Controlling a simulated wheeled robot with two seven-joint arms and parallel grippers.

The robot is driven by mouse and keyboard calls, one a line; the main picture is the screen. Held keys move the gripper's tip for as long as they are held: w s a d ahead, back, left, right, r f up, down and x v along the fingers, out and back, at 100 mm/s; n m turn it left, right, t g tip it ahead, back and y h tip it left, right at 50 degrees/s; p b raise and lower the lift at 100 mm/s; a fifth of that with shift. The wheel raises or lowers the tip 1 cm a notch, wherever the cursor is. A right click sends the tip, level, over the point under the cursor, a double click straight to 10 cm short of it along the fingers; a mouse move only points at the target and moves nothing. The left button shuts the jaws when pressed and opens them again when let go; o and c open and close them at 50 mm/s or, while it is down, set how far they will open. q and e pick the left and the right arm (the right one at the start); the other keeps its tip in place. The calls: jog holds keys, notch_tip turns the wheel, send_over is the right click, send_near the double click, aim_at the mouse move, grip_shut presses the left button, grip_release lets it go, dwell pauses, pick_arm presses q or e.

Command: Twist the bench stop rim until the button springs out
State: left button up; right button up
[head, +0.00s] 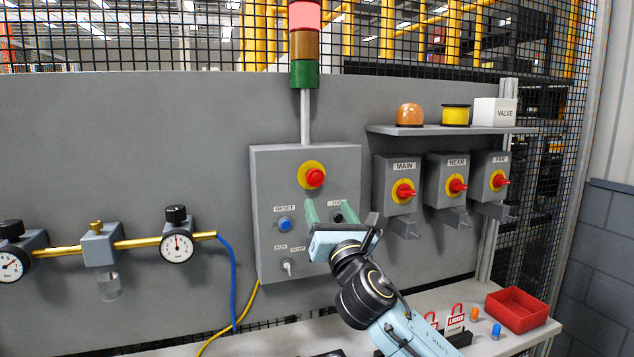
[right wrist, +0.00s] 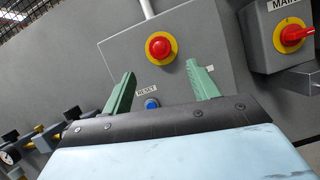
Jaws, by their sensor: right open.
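The bench stop is a red button (head: 315,177) on a yellow round plate (head: 304,168), high on the grey control box (head: 265,240). In the right wrist view the red button (right wrist: 159,47) shows above and between the fingers. My right gripper (head: 328,212) is open and empty, below the stop and in front of the box. Its two green fingers (right wrist: 160,85) point up toward the box, apart from the button. A blue button (head: 285,224) labelled RESET sits left of the gripper. The gripper hides part of the box's lower right. My left gripper is not in view.
Several grey switch boxes with red knobs, including MAIN (head: 404,191), hang to the right below a shelf (head: 440,130). Gauges (head: 177,245) on a yellow pipe are at left. A red tray (head: 516,309) stands on the bench at right. A stack light (head: 304,45) rises above the box.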

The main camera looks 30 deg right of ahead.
aim_at(315, 179)
jog(key=p+x, duration=0.1)
jog(key=x, duration=0.9)
jog(key=c, duration=1)
jog(key=shift+m+h, duration=0.3)
jog(key=shift+m, duration=0.3)
jog(key=m+g+h+p, duration=0.1)
jog(key=m, duration=0.3)
jog(key=shift+a+h, duration=0.15)
jog(key=shift+h, duration=0.25)
jog(key=shift+a+r+m+g+h+p, duration=0.1)
jog(key=shift+m+g+h+p, duration=0.35)
jog(key=shift+m, duration=0.8)
jog(key=shift+r+m+g+h+p, duration=0.1)
jog(key=shift+m+g+h+p, duration=0.35)
jog(key=shift+m, duration=0.8)
jog(key=shift+f, duration=0.1)
